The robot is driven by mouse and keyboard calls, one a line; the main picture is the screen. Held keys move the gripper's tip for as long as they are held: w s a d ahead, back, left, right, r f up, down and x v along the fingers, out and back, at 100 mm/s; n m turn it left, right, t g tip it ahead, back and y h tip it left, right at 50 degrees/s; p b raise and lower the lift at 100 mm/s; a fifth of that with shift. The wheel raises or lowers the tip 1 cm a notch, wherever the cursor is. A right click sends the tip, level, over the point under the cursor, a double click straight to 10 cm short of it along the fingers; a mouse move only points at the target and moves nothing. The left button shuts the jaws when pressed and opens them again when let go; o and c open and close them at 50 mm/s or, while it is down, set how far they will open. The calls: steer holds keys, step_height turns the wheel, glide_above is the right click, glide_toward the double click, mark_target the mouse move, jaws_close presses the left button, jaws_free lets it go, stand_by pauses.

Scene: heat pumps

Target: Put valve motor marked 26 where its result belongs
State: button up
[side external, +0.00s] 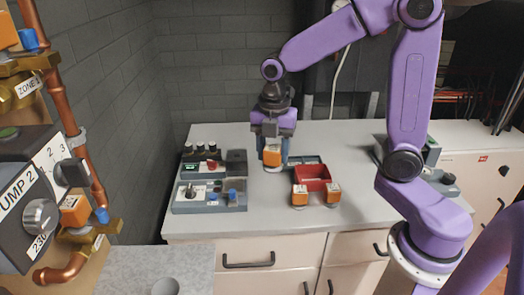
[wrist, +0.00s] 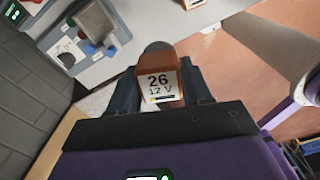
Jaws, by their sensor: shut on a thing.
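The valve motor marked 26 (wrist: 160,85) is an orange block with a white label reading "26" and "12 V" in the wrist view. It also shows in the side view (side external: 272,155). My gripper (side external: 272,160) is shut on it, with a dark finger on either side. The motor is upright at or just above the bench, behind the red bin; I cannot tell whether it touches the bench. Two more orange motors, one left (side external: 299,193) and one right (side external: 333,191), stand in front of the red bin (side external: 313,172). Their labels are too small to read.
A grey test panel (side external: 183,206) with a blue part stands on the bench's left, with another device (side external: 236,161) behind it. A dark tray (side external: 310,159) lies behind the red bin. Grey equipment (side external: 432,150) stands at right. Bench (side external: 265,222) is clear in front.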

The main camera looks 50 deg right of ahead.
steer(key=shift+w+d+f+m, duration=0.85)
steer(key=shift+w+d+f, duration=1.3)
steer(key=shift+d, duration=0.85)
steer(key=shift+w+d+f+m, duration=0.8)
steer(key=shift+w+d+f, duration=1.35)
steer(key=shift+d, duration=0.85)
steer(key=shift+w+d+f+m, duration=0.85)
steer(key=shift+w+d+f, duration=1.3)
steer(key=shift+d, duration=0.85)
steer(key=shift+s+f, duration=0.1)
steer(key=shift+f, duration=1.15)
steer(key=o, duration=1.4)
steer(key=shift+c, duration=0.2)
step_height(320, 180, up, 17)
steer(key=shift+r, duration=0.2)
